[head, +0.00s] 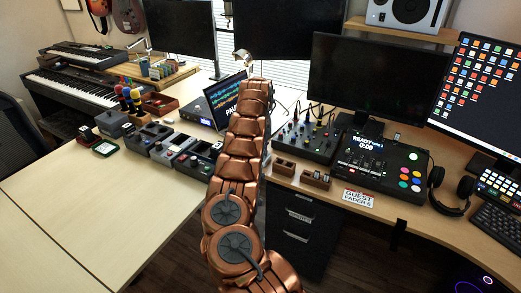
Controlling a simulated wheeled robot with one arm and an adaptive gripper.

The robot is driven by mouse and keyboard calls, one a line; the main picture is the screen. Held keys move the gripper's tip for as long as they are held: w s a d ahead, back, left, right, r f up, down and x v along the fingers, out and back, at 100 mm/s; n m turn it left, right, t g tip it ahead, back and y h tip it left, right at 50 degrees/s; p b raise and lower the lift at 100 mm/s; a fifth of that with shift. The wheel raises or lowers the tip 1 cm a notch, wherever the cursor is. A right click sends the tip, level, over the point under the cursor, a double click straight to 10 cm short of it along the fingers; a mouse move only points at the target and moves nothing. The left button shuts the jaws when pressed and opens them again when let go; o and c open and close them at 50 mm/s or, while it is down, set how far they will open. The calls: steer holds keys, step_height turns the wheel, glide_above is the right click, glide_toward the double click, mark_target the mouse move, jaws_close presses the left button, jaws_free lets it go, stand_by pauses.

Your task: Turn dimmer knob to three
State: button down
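I cannot make out a marked dimmer knob in the head view; any scale is too small to read. Small knobs stand on a black mixer (305,133) right of my arm. My copper arm reaches up the middle of the picture over the desks.
A row of grey pedals (172,149) lies left of my arm. A laptop (228,101) stands behind it. A console with coloured pads (380,162), headphones (452,192) and monitors (359,76) fill the right desk. The left desk's front (70,205) is bare.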

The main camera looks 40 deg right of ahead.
steer(key=c, duration=0.9)
jaws_free()
step_height(320, 180, up, 12)
stand_by(0.5)
